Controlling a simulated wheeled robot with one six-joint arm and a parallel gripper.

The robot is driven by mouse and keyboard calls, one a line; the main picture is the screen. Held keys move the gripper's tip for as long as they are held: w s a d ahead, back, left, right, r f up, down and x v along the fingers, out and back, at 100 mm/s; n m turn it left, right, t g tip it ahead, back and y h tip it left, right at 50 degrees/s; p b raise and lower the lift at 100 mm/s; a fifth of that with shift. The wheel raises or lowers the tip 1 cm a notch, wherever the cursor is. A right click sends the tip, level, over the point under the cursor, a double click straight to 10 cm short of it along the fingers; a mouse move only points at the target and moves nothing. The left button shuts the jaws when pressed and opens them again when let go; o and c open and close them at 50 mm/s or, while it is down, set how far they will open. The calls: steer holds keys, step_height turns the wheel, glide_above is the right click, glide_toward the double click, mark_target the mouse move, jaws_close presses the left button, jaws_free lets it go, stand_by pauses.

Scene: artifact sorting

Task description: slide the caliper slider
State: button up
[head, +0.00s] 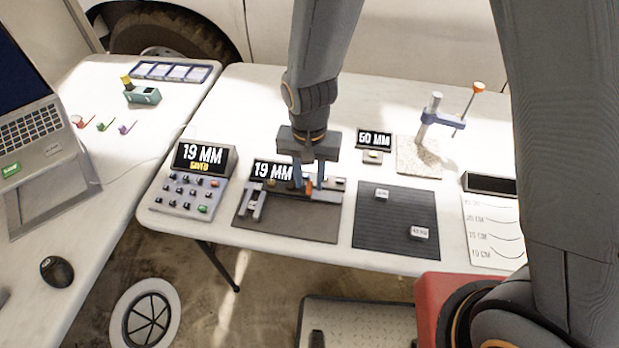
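The caliper (257,201) lies on a dark grey mat (285,227) at the front of the table, with its grey jaws at the left. A display (272,171) behind it reads 19 MM. My gripper (308,186) points down over the right part of the caliper. Its two fingers stand apart, one on each side of a small orange part (309,188) that seems to belong to the slider. The fingers partly hide the slider, and I cannot tell whether they touch it.
A keypad box (186,190) reading 19 MM SAVED stands close on the left. A dark ribbed mat (396,225) with two small labelled blocks lies on the right. Behind are a 50 MM display (374,139) and a clamp stand (430,125). A laptop (35,140) is far left.

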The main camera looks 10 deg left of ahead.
steer(key=shift+f, duration=0.35)
steer(key=shift+c, duration=0.2)
jaws_close()
